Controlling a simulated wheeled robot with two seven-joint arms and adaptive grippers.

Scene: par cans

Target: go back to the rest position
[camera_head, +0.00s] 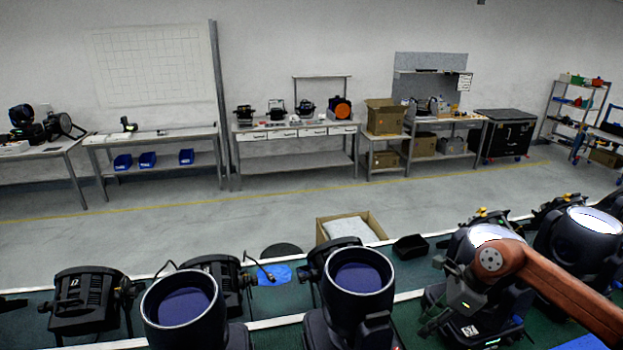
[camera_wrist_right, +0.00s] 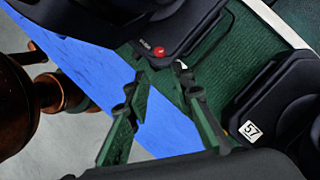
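My right arm comes in from the right in the head view, over the row of black par cans. My right gripper (camera_head: 441,300) is low among the lamps there, partly hard to tell from the black housings. In the right wrist view its two green fingers (camera_wrist_right: 162,74) stand apart with nothing between them. Beyond the fingertips is a black housing (camera_wrist_right: 165,22) with a red button. Another black housing (camera_wrist_right: 275,105) with a "57" label is at the right. I cannot tell whether the gripper touches either. My left gripper is not in view.
Large par cans (camera_head: 185,305) and (camera_head: 358,280) stand at the front; another (camera_head: 580,235) is at the right. A cardboard box (camera_head: 348,228) and a small black bin (camera_head: 410,247) are behind. Open grey floor (camera_head: 200,225) lies before the wall benches.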

